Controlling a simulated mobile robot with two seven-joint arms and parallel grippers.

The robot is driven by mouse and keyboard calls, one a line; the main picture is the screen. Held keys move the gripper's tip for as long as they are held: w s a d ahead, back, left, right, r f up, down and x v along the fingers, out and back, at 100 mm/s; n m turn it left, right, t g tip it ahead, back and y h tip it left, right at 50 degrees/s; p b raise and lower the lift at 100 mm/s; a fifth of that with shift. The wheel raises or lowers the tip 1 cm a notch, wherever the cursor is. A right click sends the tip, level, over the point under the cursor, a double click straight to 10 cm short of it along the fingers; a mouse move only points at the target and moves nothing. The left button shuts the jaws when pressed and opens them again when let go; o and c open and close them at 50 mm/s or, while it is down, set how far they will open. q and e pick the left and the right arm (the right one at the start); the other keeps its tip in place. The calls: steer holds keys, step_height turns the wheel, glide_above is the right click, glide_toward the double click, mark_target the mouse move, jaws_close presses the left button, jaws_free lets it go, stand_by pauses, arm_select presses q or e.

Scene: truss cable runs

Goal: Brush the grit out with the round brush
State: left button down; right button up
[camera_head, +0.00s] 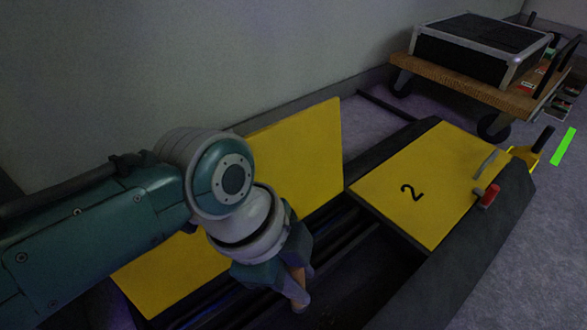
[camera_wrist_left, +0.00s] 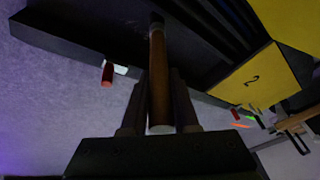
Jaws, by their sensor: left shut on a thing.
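My left gripper (camera_head: 298,284) points down over the open channels of a black cable ramp (camera_head: 465,252). It is shut on a round brush with a wooden handle (camera_wrist_left: 157,80), which lies between the two fingers in the left wrist view. No grit can be made out in the dark channels. My right gripper is not in view.
A yellow lid (camera_head: 310,155) stands raised along the ramp's wall side. A second yellow lid (camera_head: 435,170), marked 2, lies shut with a red latch (camera_head: 489,195) beside it. A wooden dolly (camera_head: 480,82) carries a black case (camera_head: 475,45) at the back right.

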arm_select(q)
steer(key=shift+s+a+r+p, duration=0.1)
steer(key=shift+a+r+p, duration=0.25)
steer(key=shift+a+p, duration=0.15)
steer(key=s+a+f+p, duration=0.1)
steer(key=s+a+p, duration=0.4)
steer(key=a, duration=0.2)
steer(key=shift+s+a, duration=0.15)
steer(key=shift+a, duration=0.2)
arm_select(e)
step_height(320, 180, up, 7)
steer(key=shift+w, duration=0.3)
arm_select(q)
step_height(320, 180, up, 6)
steer(key=p, duration=0.5)
steer(key=shift+p, duration=0.35)
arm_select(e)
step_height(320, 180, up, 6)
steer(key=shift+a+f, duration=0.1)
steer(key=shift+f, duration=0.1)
arm_select(q)
steer(key=shift+r, duration=0.1)
